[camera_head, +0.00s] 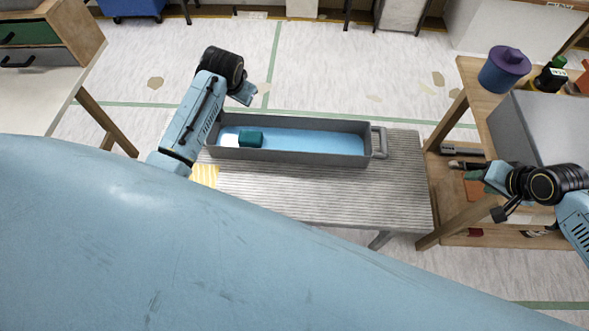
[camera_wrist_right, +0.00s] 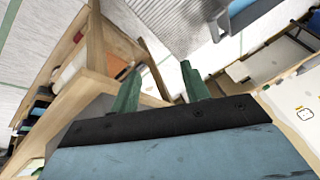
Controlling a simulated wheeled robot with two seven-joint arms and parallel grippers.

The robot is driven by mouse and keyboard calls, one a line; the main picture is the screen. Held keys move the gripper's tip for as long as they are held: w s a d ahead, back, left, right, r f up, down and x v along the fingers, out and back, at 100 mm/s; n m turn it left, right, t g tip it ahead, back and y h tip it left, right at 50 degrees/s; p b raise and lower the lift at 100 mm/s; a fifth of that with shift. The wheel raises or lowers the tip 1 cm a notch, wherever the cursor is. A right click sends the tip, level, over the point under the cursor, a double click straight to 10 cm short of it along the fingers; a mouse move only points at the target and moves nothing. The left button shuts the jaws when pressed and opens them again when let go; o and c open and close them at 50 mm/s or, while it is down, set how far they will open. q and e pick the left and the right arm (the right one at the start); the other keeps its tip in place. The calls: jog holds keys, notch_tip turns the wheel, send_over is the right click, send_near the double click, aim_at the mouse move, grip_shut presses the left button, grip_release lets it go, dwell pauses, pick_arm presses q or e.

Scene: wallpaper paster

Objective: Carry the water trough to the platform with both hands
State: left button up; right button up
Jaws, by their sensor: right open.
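The water trough (camera_head: 290,153) is a long grey box with blue water and a dark green block (camera_head: 250,138) inside. It sits level on a ribbed grey bench (camera_head: 330,200); I cannot tell which surface is the platform. Its right end handle (camera_head: 379,142) is free. My right gripper (camera_head: 474,172) is at the right, by a wooden shelf, apart from the trough. In the right wrist view its green fingers (camera_wrist_right: 161,85) are spread and empty.
The wooden shelf (camera_head: 448,110) at the right holds a purple pot (camera_head: 504,68), a grey box (camera_head: 540,125) and tools. A wooden desk (camera_head: 40,85) stands at the left. My blue body fills the lower left.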

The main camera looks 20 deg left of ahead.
pick_arm(q)
jog(key=shift+w+d, duration=0.1)
jog(key=shift+d, duration=0.25)
pick_arm(e)
jog(key=v, duration=1.2)
